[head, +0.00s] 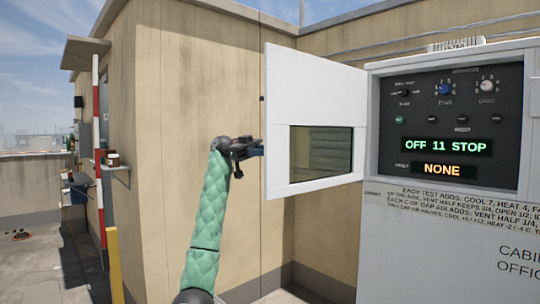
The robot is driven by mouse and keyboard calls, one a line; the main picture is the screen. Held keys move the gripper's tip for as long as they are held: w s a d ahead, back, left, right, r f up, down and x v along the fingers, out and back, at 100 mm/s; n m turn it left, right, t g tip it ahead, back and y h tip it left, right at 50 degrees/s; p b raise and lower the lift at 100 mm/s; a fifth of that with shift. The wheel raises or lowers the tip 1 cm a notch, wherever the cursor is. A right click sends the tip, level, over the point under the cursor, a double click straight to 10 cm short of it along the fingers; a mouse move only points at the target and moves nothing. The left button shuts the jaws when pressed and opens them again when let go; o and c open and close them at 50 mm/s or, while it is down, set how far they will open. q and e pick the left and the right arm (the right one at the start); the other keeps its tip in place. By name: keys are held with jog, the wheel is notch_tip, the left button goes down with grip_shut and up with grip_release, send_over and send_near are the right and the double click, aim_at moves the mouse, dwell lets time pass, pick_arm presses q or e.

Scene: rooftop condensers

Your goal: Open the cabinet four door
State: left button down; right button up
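The cabinet door (312,88) is white with a dark window (321,153) and stands swung out to the left from the grey-white cabinet (430,265). The control panel (450,105) behind it is exposed, with knobs and displays reading "OFF 11 STOP" and "NONE". The cabinet's label is cut off at the right edge, so its number is not readable. My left gripper (250,150), on the green-sleeved arm, is at the door's free left edge. Its fingertips are dark and partly hidden there, so touch or grip is unclear. My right gripper is not in view.
A tan wall corner (190,120) stands behind my arm and the door. A red-and-white striped pole (98,150), a small wall shelf (113,165) and a yellow post (114,265) are at the left. Open rooftop floor (35,255) shows at the far left.

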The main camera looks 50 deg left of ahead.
pick_arm(q)
jog(key=shift+a, duration=0.25)
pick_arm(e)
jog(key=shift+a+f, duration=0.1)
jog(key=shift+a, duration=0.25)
pick_arm(q)
jog(key=c, duration=1.1)
grip_release()
jog(key=shift+w+d, duration=0.1)
jog(key=shift+d, duration=0.05)
jog(key=shift+c, duration=0.2)
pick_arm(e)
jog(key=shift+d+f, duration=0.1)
pick_arm(q)
jog(key=shift+a, duration=0.45)
jog(key=b+v, duration=0.1)
jog(key=v, duration=0.6)
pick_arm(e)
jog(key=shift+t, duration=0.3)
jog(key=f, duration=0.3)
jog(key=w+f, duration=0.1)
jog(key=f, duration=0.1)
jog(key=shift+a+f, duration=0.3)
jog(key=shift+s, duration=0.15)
